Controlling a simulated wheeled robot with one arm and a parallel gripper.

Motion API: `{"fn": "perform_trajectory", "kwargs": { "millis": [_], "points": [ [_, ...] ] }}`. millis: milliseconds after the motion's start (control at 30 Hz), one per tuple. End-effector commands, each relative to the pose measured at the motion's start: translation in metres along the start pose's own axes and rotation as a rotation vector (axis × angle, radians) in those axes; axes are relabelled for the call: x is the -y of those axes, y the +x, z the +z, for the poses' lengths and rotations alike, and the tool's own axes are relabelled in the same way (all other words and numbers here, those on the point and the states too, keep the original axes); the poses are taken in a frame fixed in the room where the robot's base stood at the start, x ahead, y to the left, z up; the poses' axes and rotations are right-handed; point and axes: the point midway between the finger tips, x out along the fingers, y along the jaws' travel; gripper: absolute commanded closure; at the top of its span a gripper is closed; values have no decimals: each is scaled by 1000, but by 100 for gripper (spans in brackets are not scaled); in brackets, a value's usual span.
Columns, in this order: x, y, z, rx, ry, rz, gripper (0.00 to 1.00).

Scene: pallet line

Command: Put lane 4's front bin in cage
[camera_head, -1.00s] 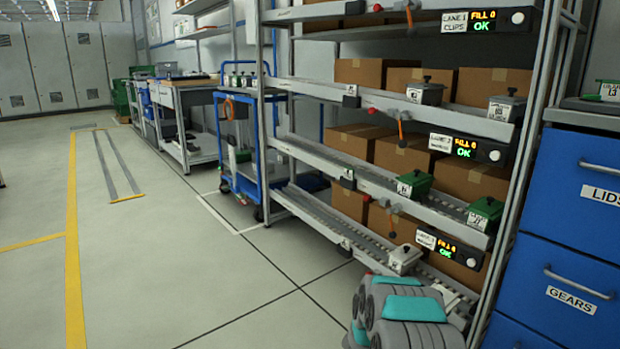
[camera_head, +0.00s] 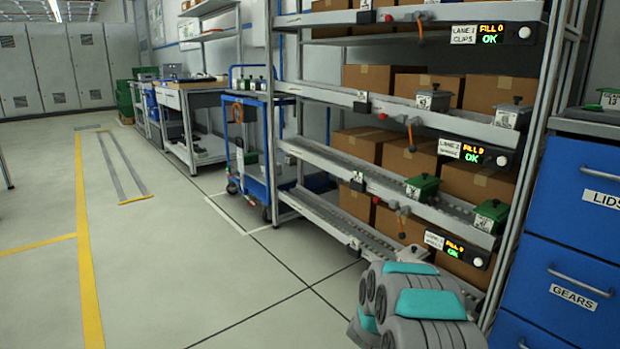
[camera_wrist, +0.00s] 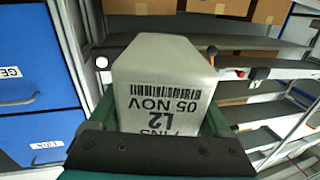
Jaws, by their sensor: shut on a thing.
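My gripper (camera_wrist: 160,118) is shut on a pale grey bin (camera_wrist: 165,82). In the head view my arm's grey and teal links cover the lower right, hiding the gripper and the held bin. The flow rack (camera_head: 345,178) stands behind, with lit lane signs. No sign reading lane 4 is legible. A blue wheeled trolley (camera_head: 253,182) stands left of the rack; I cannot tell whether it is the cage.
Green lidded bins (camera_head: 422,187) and grey lidded bins (camera_head: 433,100) stand on the upper lanes, with cardboard boxes (camera_head: 374,82) behind. Blue drawers (camera_head: 570,230) marked LIDS and GEARS are close on the right. The floor (camera_head: 215,285) at left and centre is clear.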

Motion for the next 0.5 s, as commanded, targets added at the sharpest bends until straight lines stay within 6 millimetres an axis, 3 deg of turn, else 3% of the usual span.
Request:
{"fn": "perform_trajectory", "kwargs": {
  "millis": [33,267,500],
  "points": [
    [9,1,-21,-7,4,-28,100],
    [62,-10,-102,-1,6,-222,100],
    [109,-39,-182,17,3,-429,100]
  ]
}}
